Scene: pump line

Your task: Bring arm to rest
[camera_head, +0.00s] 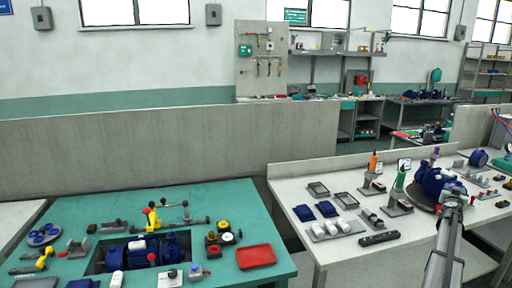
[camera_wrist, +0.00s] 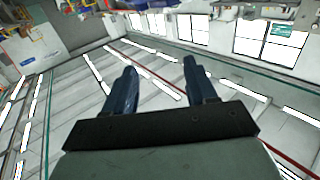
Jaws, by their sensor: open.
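My gripper (camera_wrist: 160,66) shows in the wrist view with its two dark blue fingers spread apart. Nothing is between them. Behind the fingers, the wrist view shows the ceiling with long lamps and a wall with windows, so the gripper is pointing up and away from the tables. In the head view, a grey arm link of mine rises from the lower right edge, in front of the right table (camera_head: 300,200). I cannot make out the fingers in the head view.
A blue pump (camera_head: 437,180) stands on the right table behind my arm, with bottles, trays and blue parts to its left. The green table (camera_head: 215,207) at left holds a red tray (camera_head: 256,256), another blue pump (camera_head: 146,250) and tools. A gap separates the tables.

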